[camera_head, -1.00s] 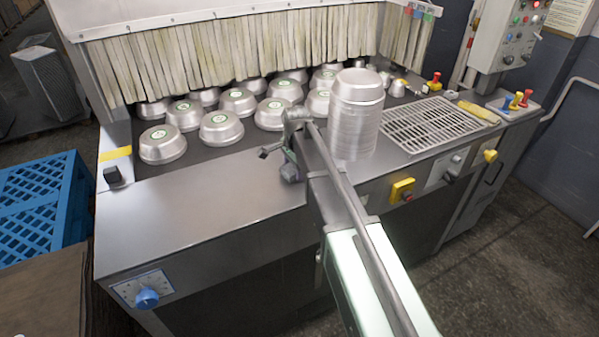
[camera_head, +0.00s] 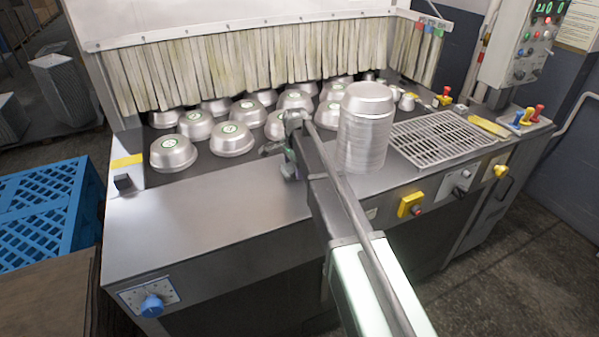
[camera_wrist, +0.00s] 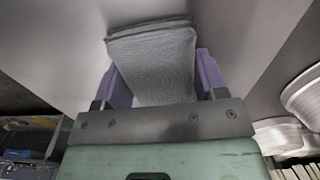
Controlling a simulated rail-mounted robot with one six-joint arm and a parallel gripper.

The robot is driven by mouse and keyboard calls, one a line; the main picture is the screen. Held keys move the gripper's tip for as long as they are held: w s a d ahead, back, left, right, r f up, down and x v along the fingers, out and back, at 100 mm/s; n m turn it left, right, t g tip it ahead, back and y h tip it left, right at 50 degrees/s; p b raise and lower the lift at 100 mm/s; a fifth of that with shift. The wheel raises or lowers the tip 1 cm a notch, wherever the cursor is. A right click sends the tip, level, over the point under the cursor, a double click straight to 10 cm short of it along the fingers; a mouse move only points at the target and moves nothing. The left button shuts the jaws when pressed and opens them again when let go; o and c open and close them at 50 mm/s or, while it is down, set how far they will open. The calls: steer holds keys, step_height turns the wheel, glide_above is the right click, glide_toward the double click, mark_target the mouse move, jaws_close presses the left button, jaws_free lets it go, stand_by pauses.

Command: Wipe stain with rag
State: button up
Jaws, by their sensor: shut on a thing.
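My gripper (camera_wrist: 155,88) is shut on a grey folded rag (camera_wrist: 155,55), which sits between its two purple fingers in the wrist view. The rag's far edge lies against or close to a smooth grey metal surface (camera_wrist: 65,35); I cannot tell if it touches. In the head view my gripper (camera_head: 288,172) is small and dark, low at the steel counter (camera_head: 200,215), left of the tall pan stack. The rag is hard to make out there. I see no clear stain in either view.
Several upturned pans with green labels (camera_head: 173,153) stand on the dark bed behind the counter. A tall pan stack (camera_head: 364,135) stands right of my arm, with a metal grate (camera_head: 445,138) beyond it. A blue crate (camera_head: 45,210) is at left. The counter's left part is clear.

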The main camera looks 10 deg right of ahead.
steer(key=shift+w+d+r, duration=0.1)
steer(key=shift+w+d, duration=0.1)
steer(key=shift+d, duration=0.35)
steer(key=shift+w+d, duration=0.2)
steer(key=shift+d, duration=0.35)
steer(key=shift+s+d+f, duration=0.1)
steer(key=shift+s+d, duration=0.3)
steer(key=shift+s, duration=1.4)
steer(key=shift+s+d+f, duration=0.1)
steer(key=shift+s+d, duration=0.25)
steer(key=shift+s, duration=1.45)
steer(key=shift+s+d, duration=0.4)
steer(key=shift+s, duration=1.4)
steer(key=shift+w+r, duration=0.1)
steer(key=shift+w+a, duration=0.15)
steer(key=shift+w, duration=0.65)
steer(key=shift+w+a, duration=0.15)
steer(key=shift+w, duration=0.6)
steer(key=shift+w+a, duration=0.3)
steer(key=shift+w, duration=0.95)
steer(key=shift+w+a, duration=0.3)
steer(key=shift+w, duration=0.95)
steer(key=shift+w+a, duration=0.3)
steer(key=shift+w, duration=0.95)
steer(key=shift+r, duration=0.1)
